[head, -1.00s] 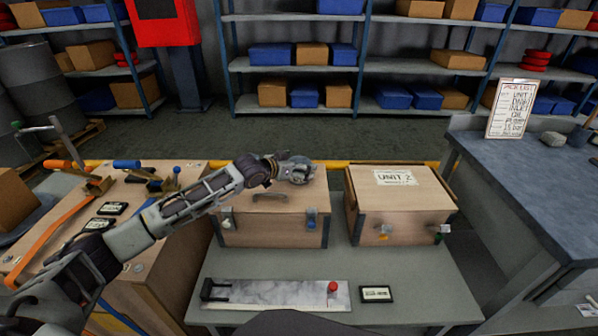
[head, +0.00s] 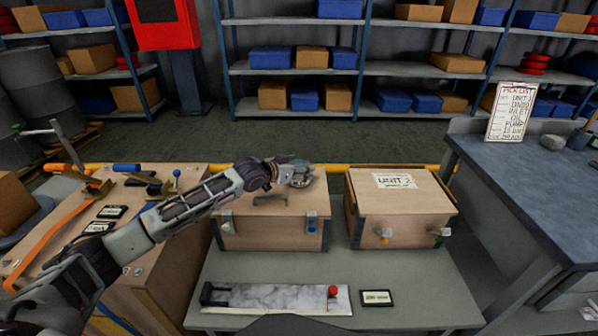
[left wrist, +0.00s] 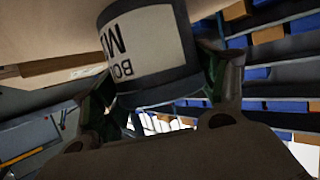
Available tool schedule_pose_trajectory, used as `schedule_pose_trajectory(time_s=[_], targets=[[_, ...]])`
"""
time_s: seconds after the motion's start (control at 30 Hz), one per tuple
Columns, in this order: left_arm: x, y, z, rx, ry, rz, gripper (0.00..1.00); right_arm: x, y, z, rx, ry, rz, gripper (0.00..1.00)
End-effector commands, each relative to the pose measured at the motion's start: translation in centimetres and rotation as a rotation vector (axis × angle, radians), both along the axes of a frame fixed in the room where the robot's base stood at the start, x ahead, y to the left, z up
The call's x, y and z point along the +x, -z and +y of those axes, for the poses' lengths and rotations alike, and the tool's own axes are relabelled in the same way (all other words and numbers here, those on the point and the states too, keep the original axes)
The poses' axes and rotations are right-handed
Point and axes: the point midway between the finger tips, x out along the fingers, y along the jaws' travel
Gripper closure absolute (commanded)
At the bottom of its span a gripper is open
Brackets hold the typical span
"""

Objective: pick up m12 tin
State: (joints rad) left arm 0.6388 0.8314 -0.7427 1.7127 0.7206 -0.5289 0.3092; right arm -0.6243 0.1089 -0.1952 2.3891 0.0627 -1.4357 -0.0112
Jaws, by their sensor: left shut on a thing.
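In the left wrist view, a dark tin with a white label (left wrist: 148,48) fills the upper middle; the label reads partly "BO" and "M1", with the rest cut off. My left gripper (left wrist: 160,92) has one finger on each side of the tin and is shut on it. In the head view my left gripper (head: 298,174) is over the far right part of the left wooden case's lid (head: 235,205). I cannot make out the tin there. My right gripper is in neither view.
A second wooden case labelled "UNIT 2" (head: 425,203) stands to the right. In front lie a grey plate with a red knob (head: 275,297) and a small dark label card (head: 377,298). A blue-grey bench (head: 540,175) is at right; the grey table (head: 420,285) has free room in front.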

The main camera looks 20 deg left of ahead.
Motion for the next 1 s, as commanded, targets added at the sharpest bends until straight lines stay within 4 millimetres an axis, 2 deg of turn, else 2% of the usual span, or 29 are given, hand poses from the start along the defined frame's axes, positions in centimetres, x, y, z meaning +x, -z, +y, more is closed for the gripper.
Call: schedule_pose_trajectory(time_s=[0.3,0.7,1.0], targets=[[0.1,-2.1,0.0,-0.001,0.0,-0.005,0.67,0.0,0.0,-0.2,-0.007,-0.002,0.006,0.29],[0.1,-7.7,0.0,-0.002,0.0,-0.005,0.67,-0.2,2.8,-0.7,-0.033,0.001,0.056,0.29],[0.1,-10.0,0.0,-0.001,-0.001,-0.003,0.67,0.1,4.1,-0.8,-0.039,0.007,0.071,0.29]])
